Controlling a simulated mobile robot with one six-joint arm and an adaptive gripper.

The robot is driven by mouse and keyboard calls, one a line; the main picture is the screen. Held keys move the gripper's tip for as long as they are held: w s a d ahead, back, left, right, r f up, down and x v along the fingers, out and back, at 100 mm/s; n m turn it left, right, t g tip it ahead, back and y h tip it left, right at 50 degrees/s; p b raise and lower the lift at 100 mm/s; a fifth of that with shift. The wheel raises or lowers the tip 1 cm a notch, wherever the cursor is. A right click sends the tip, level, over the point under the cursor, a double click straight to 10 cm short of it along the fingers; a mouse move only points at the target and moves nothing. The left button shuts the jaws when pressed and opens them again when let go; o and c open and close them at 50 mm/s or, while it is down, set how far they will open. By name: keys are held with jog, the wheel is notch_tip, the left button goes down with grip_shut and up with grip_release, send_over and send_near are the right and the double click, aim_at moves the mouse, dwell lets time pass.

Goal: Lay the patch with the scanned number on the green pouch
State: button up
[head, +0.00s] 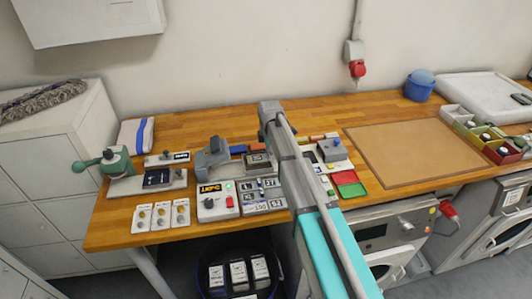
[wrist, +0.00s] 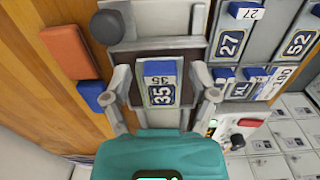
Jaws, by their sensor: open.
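A patch marked 35 (wrist: 160,95), with a blue block (wrist: 158,68) at its upper end, lies on a grey stand (wrist: 185,52). My gripper (wrist: 165,95) is open, with one finger on each side of the 35 patch; I cannot tell whether the fingers touch it. In the head view my arm crosses the bench and I cannot make out the gripper. A small device with an orange display (head: 210,188) stands left of the patch rack; its text is too small to read surely. I cannot pick out a green pouch for certain; a flat green piece (head: 352,190) lies right of my arm.
A rack holds other patches, including 27 (wrist: 230,43) and 52 (wrist: 298,43). A red block (wrist: 70,52) and a blue block (wrist: 90,95) lie beside the stand. A brown mat (head: 405,150) is bare. Coloured bins (head: 500,151) and a blue pot (head: 419,86) stand right.

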jog(key=shift+r, duration=0.15)
notch_tip(320, 180, up, 12)
jog(key=p, duration=1.2)
dwell(1.0)
jog(key=s+d+m, duration=2.1)
jog(key=s+d, duration=0.1)
jog(key=s, duration=0.3)
jog(key=shift+s, duration=0.35)
